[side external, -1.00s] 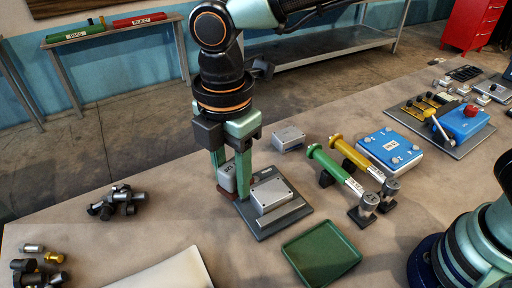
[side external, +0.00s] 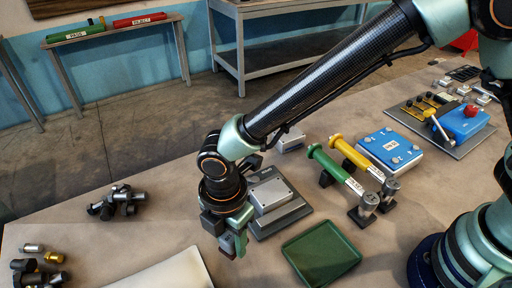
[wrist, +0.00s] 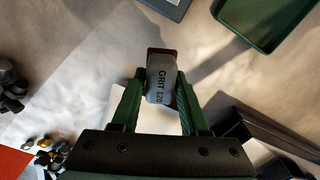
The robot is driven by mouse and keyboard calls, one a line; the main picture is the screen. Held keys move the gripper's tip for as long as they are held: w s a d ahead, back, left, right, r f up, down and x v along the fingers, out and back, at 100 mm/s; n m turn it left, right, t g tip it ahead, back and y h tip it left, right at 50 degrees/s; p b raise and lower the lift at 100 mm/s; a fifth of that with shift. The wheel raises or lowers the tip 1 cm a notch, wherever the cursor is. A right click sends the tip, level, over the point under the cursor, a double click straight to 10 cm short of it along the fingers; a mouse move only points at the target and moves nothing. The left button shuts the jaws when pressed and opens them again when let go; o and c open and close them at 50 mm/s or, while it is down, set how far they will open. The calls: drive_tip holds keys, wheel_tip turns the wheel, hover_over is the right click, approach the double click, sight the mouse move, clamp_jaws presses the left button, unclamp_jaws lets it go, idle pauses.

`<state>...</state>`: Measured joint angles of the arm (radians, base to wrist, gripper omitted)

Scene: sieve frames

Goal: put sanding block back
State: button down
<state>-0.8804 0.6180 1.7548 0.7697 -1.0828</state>
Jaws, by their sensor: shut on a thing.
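The sanding block (wrist: 162,85) is grey, reads "GRIT 120" in the wrist view and has a dark red-brown layer at one end. My gripper (side external: 232,243) is shut on it, with one green finger on each side. In the side view the block is small and mostly hidden by the fingers. It is held in front of a grey fixture plate (side external: 262,232) carrying a silver metal box (side external: 269,195). I cannot tell its exact height above the table.
A green tray (side external: 320,262) lies to the right, also in the wrist view (wrist: 262,42). A pale sheet (side external: 165,273) lies front left. Dark metal parts (side external: 117,202) lie left. Green (side external: 328,163) and yellow (side external: 349,152) handled tools and a blue box (side external: 390,147) stand behind right.

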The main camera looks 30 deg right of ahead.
sight(232, 250)
drive_tip(key=shift+f, duration=1.95)
drive_tip(key=shift+f, duration=0.15)
drive_tip(key=shift+c, duration=2.1)
unclamp_jaws()
